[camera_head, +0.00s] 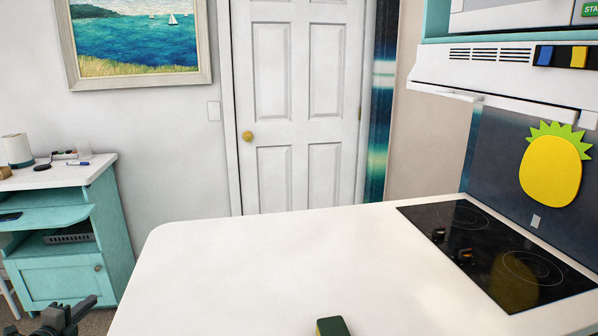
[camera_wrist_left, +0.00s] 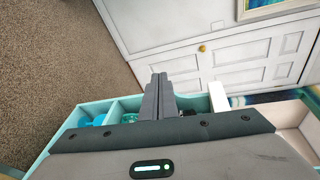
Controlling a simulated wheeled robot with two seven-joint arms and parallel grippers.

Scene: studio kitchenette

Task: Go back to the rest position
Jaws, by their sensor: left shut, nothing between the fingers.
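My left gripper (camera_head: 70,312) shows at the lower left of the head view, beside the left edge of the white counter and in front of the turquoise cabinet. In the left wrist view its two dark fingers (camera_wrist_left: 160,84) lie together, shut with nothing between them. My right gripper is in neither view.
The white counter (camera_head: 240,265) is mostly clear. A dark green block (camera_head: 333,327) is cut off at its near edge. A black cooktop (camera_head: 500,250) is at right. The turquoise cabinet (camera_head: 62,275) stands left; a white door (camera_head: 300,110) is behind. Carpet (camera_wrist_left: 60,50) lies open in the wrist view.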

